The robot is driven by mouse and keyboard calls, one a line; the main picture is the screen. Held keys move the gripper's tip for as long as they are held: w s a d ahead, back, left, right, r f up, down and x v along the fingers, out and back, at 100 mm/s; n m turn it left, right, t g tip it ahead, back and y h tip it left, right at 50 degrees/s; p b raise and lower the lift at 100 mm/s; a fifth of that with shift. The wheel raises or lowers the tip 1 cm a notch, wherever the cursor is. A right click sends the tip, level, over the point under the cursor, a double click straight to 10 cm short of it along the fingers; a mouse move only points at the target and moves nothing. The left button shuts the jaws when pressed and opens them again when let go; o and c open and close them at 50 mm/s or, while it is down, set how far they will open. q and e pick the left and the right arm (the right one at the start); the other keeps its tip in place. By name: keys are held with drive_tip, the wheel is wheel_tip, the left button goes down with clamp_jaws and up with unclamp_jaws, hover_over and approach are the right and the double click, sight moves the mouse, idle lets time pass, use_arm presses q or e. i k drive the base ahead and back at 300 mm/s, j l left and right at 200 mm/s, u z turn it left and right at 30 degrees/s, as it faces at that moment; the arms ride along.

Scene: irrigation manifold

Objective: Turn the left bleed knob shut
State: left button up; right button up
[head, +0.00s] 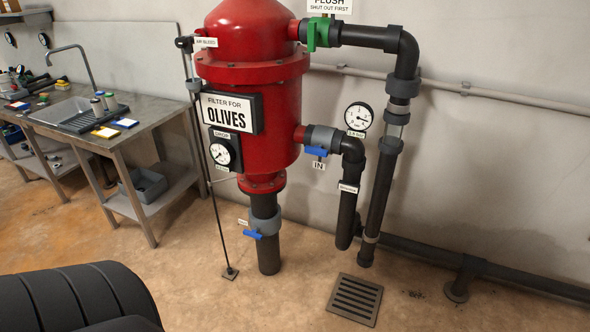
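A small dark knob or valve (184,43) sits at the top left of the red filter tank, at the head of a thin black pipe that runs down to the floor. The label beside it (206,42) reads "AIR BLEED". It is the only bleed fitting I can make out. Whether it is open or shut is too small to tell. Neither of my grippers is in view, and nothing is touching the knob.
The red tank (250,67) carries an "OLIVES" sign (231,112), a green flush valve (318,33) and blue-handled valves (316,151) (253,234). A metal bench with a sink (105,140) stands left. A floor drain (355,300) lies in front. Open floor lies between.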

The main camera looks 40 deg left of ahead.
sight(182, 42)
drive_tip(key=u, duration=1.85)
